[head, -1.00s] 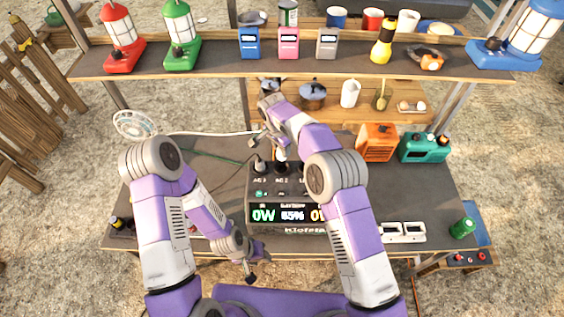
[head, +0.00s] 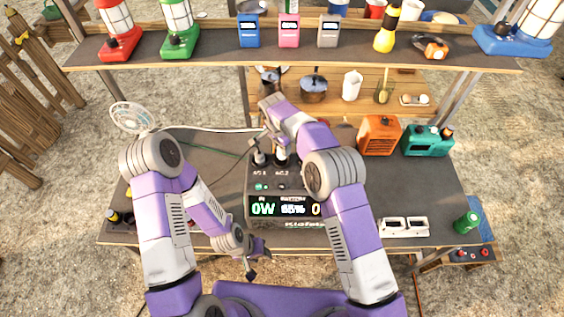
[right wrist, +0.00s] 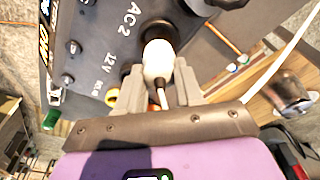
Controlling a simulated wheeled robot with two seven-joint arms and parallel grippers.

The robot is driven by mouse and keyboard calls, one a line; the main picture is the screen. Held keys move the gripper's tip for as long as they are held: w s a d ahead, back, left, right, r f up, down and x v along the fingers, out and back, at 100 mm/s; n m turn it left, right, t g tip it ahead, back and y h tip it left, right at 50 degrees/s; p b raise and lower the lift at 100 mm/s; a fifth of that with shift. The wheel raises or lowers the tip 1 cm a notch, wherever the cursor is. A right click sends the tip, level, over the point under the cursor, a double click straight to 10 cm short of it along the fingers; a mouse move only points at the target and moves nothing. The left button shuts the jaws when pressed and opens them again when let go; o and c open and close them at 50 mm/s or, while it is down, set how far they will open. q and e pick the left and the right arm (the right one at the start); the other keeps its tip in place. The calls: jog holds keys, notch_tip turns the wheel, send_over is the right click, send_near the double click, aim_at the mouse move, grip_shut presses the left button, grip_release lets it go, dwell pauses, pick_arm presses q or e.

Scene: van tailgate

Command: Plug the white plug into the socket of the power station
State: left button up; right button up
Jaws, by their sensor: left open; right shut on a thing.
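The power station (head: 261,211) stands on the dark table, its lit display facing me. The white plug (head: 280,158) is over its AC 2 socket in the head view. In the right wrist view the white plug (right wrist: 158,62) is at the dark round socket (right wrist: 157,31) beside the "AC2" label, lined up with it. I cannot tell how deep it sits. My right gripper (right wrist: 158,88) is shut on the plug; its jaws (head: 277,143) are partly hidden in the head view. My left gripper (head: 250,268) is open and empty, low in front of the table.
A white fan (head: 131,117) is at back left. Orange (head: 379,135) and teal (head: 427,140) boxes stand at right. A shelf (head: 200,52) with lanterns crosses above.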

jog(key=shift+f, duration=0.15)
dwell(0.3)
jog(key=shift+f+b, duration=1.15)
jog(key=shift+f, duration=0.25)
jog(key=shift+f, duration=0.1)
jog(key=o, duration=1.1)
jog(key=r, duration=0.5)
jog(key=s+r, duration=0.1)
jog(key=r, duration=0.1)
jog(key=shift+a+r, duration=0.3)
jog(key=shift+a, duration=0.1)
